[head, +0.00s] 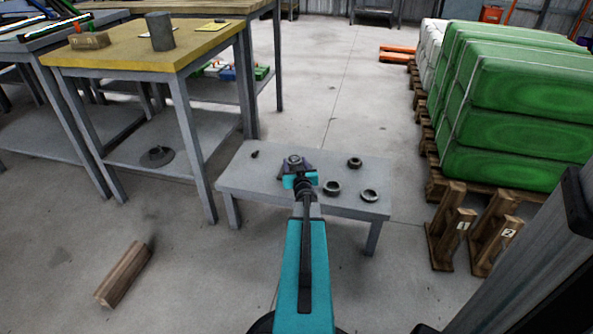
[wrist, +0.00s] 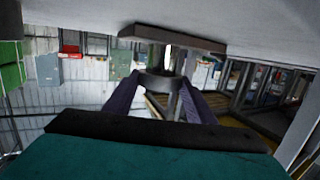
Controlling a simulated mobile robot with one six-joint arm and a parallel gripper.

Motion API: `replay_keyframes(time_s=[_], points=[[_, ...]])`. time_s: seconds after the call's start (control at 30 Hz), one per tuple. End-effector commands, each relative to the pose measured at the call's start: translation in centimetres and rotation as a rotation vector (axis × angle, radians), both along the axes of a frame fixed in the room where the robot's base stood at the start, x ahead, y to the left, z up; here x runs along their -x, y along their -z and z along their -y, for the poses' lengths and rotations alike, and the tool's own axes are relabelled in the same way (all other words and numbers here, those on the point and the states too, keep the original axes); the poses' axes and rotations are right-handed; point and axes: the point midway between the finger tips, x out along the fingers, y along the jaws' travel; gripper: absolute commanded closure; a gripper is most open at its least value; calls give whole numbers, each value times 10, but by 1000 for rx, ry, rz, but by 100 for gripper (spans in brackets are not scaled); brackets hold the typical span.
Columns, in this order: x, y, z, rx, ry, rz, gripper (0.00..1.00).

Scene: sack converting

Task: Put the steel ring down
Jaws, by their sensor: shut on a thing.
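My gripper (head: 296,172) is over the left-middle part of a low grey table (head: 260,183). Its purple fingers (wrist: 160,98) are shut on a grey steel ring (wrist: 160,82), which shows between the fingertips in the wrist view. In the head view the ring (head: 294,160) is at the far end of the gripper, partly hidden by it. I cannot tell whether it touches the tabletop. Three other dark rings lie on the table to the right: one at the back (head: 354,162), one nearer the gripper (head: 331,187) and one near the front right (head: 369,195).
A small dark piece (head: 254,154) lies on the table's left part. A yellow-topped bench (head: 120,48) stands at the left. Green sacks (head: 520,130) on pallets and wooden stands (head: 450,240) are at the right. A wooden block (head: 125,272) lies on the floor, front left.

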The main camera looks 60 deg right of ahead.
Motion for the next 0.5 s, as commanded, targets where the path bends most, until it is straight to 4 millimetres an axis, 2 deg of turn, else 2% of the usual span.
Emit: replay_keyframes(time_s=[0.4, 0.5], points=[[-4, 34, 1, 2, -6, 2, 85], [-4, 37, 1, 2, -6, 2, 85]])
